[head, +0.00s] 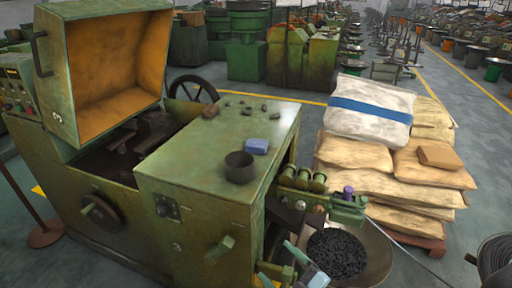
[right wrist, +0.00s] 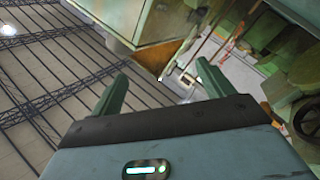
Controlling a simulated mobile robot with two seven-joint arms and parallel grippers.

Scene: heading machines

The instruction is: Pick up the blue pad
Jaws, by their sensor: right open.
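The blue pad (head: 255,146) is a small block lying on the green top of the heading machine (head: 205,142), close behind a dark round cup (head: 239,167). My right gripper (head: 288,262) is low at the bottom of the head view, in front of the machine's right end and below its top, well apart from the pad. In the right wrist view its two green fingers (right wrist: 160,85) are spread with nothing between them. The pad cannot be made out in that view. My left gripper does not show.
Several small dark pieces (head: 246,107) lie toward the back of the machine top. The raised orange-lined hood (head: 112,62) stands at left. A bowl of dark parts (head: 340,254) and stacked sacks (head: 370,110) stand to the right.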

